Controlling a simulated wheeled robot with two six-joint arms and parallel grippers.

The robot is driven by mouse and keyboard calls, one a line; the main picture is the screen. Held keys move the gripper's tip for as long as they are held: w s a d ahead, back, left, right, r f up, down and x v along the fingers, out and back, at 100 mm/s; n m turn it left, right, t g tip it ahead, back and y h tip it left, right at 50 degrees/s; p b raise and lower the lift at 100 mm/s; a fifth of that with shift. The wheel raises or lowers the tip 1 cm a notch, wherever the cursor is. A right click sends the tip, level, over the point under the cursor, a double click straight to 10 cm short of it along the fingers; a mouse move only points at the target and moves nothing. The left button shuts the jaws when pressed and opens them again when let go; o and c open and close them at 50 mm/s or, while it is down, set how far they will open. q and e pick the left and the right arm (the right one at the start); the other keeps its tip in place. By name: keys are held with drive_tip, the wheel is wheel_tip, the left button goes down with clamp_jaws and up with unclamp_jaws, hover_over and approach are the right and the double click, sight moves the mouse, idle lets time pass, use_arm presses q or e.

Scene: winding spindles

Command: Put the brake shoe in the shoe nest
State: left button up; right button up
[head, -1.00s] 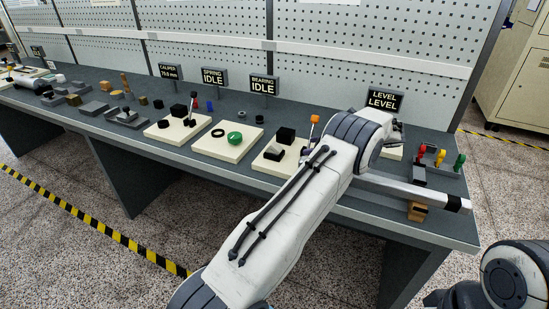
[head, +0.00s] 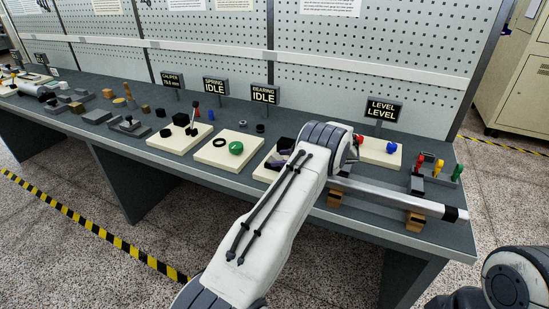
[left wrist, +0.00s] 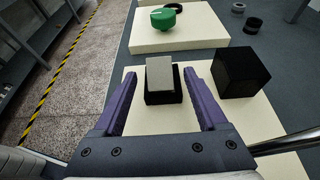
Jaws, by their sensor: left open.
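In the left wrist view, a grey block (left wrist: 159,73), apparently the brake shoe, sits on or in a dark base (left wrist: 163,97) on a cream board (left wrist: 262,118). I cannot tell whether that base is the shoe nest. My left gripper (left wrist: 160,74) is open, with one purple finger on each side of the block and a gap on both sides. A black cube (left wrist: 240,72) stands just right of the right finger. My right gripper is out of view.
A neighbouring cream board (head: 225,160) carries a green knob (head: 236,148) and a black ring (head: 219,143). A metal shaft (head: 390,195) lies on wooden blocks (head: 415,220) near the front right. A board with a blue knob (head: 391,147) stands behind it.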

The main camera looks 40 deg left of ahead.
use_arm(q)
clamp_jaws()
idle(0.3)
